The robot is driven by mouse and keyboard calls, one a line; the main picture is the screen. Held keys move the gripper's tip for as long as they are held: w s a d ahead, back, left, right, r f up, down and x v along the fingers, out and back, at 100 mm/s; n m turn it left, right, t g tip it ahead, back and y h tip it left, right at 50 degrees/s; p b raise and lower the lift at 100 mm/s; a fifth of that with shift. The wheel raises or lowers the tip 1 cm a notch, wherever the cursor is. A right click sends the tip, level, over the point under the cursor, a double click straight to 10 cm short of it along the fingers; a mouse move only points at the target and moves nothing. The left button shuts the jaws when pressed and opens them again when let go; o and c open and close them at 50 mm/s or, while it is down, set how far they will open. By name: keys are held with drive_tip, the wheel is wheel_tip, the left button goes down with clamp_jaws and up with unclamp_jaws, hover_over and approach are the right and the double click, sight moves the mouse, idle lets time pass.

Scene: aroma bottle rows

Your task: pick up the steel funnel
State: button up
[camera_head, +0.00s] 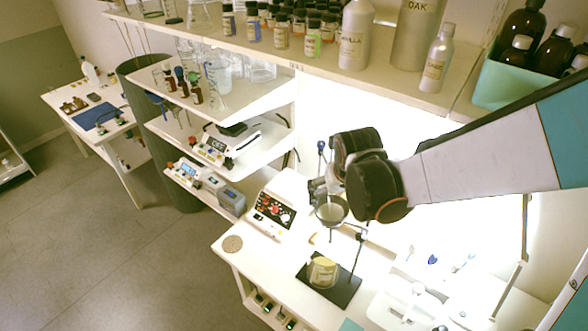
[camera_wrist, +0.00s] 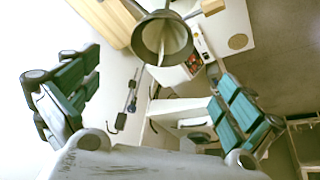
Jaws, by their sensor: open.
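The steel funnel (camera_head: 331,211) sits upright, wide mouth up, above the lit workbench, beside the thin rod of a stand. In the wrist view the funnel (camera_wrist: 163,36) is a grey cone near the top middle. My gripper (camera_head: 318,188) is right by the funnel in the head view and partly covers it. In the wrist view my gripper (camera_wrist: 155,75) has its green-padded fingers wide apart, with nothing between them. The funnel lies beyond the fingers there, apart from both. How the stand holds the funnel is hard to see.
The stand's black base (camera_head: 340,290) carries a glass vessel with a yellow label (camera_head: 323,271) below the funnel. A white device with a dark panel (camera_head: 271,214) stands to the left. Shelves with bottles (camera_head: 355,35) are above and behind. A round cork mat (camera_head: 232,244) lies at the bench's left edge.

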drive_tip(key=b, duration=0.4)
approach(331, 209)
drive_tip(key=x, duration=0.2)
drive_tip(key=shift+d+f, duration=0.1)
drive_tip(key=shift+f, duration=0.35)
drive_tip(key=shift+b+x, duration=1.25)
drive_tip(key=shift+x, duration=1.45)
drive_tip(key=shift+r, duration=0.15)
drive_tip(key=shift+c, duration=0.2)
drive_tip(key=c, duration=1.4)
drive_tip(key=shift+r, duration=0.1)
